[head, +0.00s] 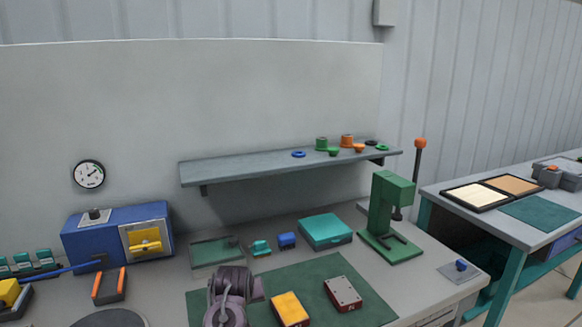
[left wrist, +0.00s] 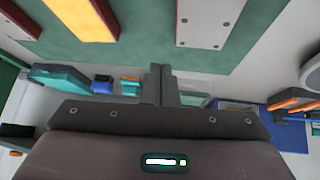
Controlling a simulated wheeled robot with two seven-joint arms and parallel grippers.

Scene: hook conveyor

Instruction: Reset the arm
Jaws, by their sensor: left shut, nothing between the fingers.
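My left arm comes up from the bottom edge of the head view, and its dark purple-grey end (head: 228,298) stands over the left part of the green mat. Its fingertips are not clearly seen there. In the left wrist view my left gripper (left wrist: 161,76) has its two dark fingers together, with nothing between them. The fingers stand clear of the blocks around them. My right gripper is in neither view.
A yellow-topped red block (head: 290,309) and a grey-topped red block (head: 343,293) lie on the green mat (head: 318,272). Behind are a teal box (head: 326,231), a small blue block (head: 287,240), a green press (head: 389,220) and a blue machine (head: 95,240). A shelf (head: 240,172) hangs above.

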